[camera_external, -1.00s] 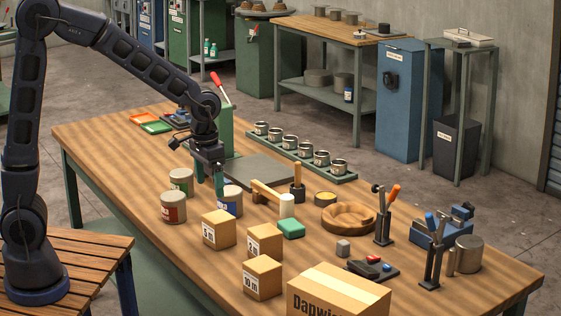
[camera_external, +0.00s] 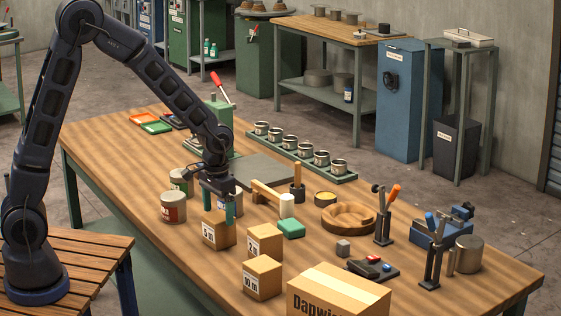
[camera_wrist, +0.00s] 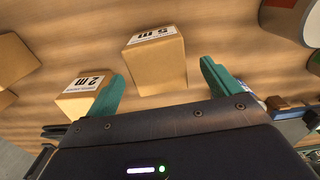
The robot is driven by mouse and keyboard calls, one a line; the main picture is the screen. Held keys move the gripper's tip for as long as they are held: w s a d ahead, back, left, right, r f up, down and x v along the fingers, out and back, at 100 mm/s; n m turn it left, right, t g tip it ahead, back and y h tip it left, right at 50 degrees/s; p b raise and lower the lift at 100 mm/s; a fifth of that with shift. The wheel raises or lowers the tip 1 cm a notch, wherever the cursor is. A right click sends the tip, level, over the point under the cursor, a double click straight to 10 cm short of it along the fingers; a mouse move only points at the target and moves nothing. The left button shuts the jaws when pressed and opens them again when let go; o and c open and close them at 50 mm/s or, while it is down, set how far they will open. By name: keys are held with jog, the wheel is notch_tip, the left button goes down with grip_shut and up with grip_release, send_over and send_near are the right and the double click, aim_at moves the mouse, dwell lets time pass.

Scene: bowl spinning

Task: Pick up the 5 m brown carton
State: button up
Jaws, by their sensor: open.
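The brown 5 m carton (camera_external: 219,231) stands on the wooden table, leftmost of three small cartons in the external view. In the wrist view the 5 m carton (camera_wrist: 158,68) shows its label and lies between and ahead of my two green fingers. My gripper (camera_external: 219,210) is open and empty, pointing down just above and behind that carton; I cannot tell whether the fingers overlap its sides. The 2 m carton (camera_external: 265,241) stands right of it; it also shows in the wrist view (camera_wrist: 85,98), close by the left finger. The 10 m carton (camera_external: 262,277) is nearer the front.
A red-labelled can (camera_external: 173,208) and a green-labelled can (camera_external: 181,182) stand left of my gripper. A green block (camera_external: 291,228), a wooden bowl (camera_external: 348,217) and a large carton (camera_external: 335,297) stand to the right.

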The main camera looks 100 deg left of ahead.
aim_at(218, 216)
jog(key=shift+d+f, duration=0.15)
jog(key=shift+f, duration=2.2)
jog(key=c, duration=1.3)
jog(key=shift+o, duration=0.2)
jog(key=shift+r, duration=0.1)
